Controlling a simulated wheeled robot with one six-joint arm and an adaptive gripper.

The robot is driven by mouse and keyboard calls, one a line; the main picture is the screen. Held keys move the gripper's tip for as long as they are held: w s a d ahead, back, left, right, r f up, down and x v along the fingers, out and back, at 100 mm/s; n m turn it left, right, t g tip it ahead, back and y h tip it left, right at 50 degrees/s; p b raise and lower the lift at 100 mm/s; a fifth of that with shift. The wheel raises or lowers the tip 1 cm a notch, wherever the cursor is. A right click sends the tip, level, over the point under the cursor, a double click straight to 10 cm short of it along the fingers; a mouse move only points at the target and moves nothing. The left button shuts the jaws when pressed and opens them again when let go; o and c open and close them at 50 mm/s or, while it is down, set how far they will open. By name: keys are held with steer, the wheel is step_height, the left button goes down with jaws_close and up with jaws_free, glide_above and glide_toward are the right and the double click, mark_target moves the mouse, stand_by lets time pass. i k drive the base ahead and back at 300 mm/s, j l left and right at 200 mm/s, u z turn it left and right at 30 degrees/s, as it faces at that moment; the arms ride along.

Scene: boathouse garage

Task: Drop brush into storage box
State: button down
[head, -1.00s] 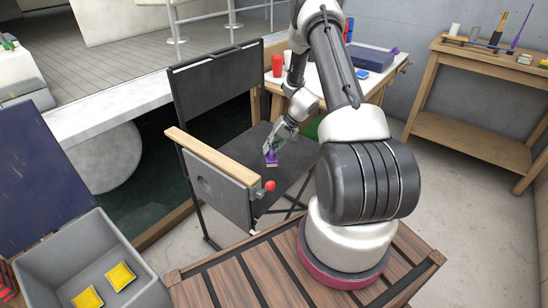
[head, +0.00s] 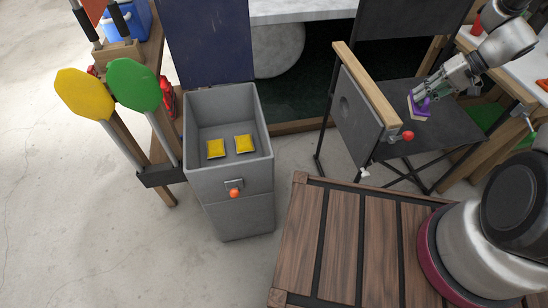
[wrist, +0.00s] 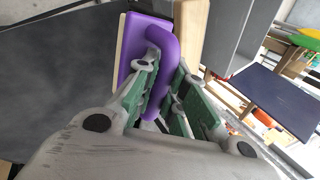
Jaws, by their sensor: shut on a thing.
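The purple brush (head: 421,105) with a pale edge is held in my gripper (head: 426,96) over the dark seat of the folding chair. In the wrist view my gripper (wrist: 165,100) has its green-padded fingers closed around the purple handle (wrist: 158,70), and the brush's wide head (wrist: 126,48) sticks out to the left. The grey storage box (head: 228,181) stands left of the chair in the head view. Its dark blue lid (head: 210,45) is up, and two yellow pads (head: 244,145) lie inside. My gripper is well to the right of the box.
The folding chair's wooden armrest (head: 367,82) and side panel stand between my gripper and the box. Yellow (head: 85,93) and green (head: 134,86) paddles stand left of the box.

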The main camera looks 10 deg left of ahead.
mark_target(225, 159)
steer(key=k+j+z, duration=0.1)
steer(key=k, duration=0.25)
steer(key=k+j, duration=0.2)
steer(key=k, duration=0.15)
steer(key=i+u, duration=0.15)
steer(key=u, duration=0.2)
steer(key=i+u, duration=0.2)
steer(key=u, duration=0.15)
steer(key=i+l+u, duration=0.55)
steer(key=l+u, duration=0.3)
steer(key=j, duration=0.1)
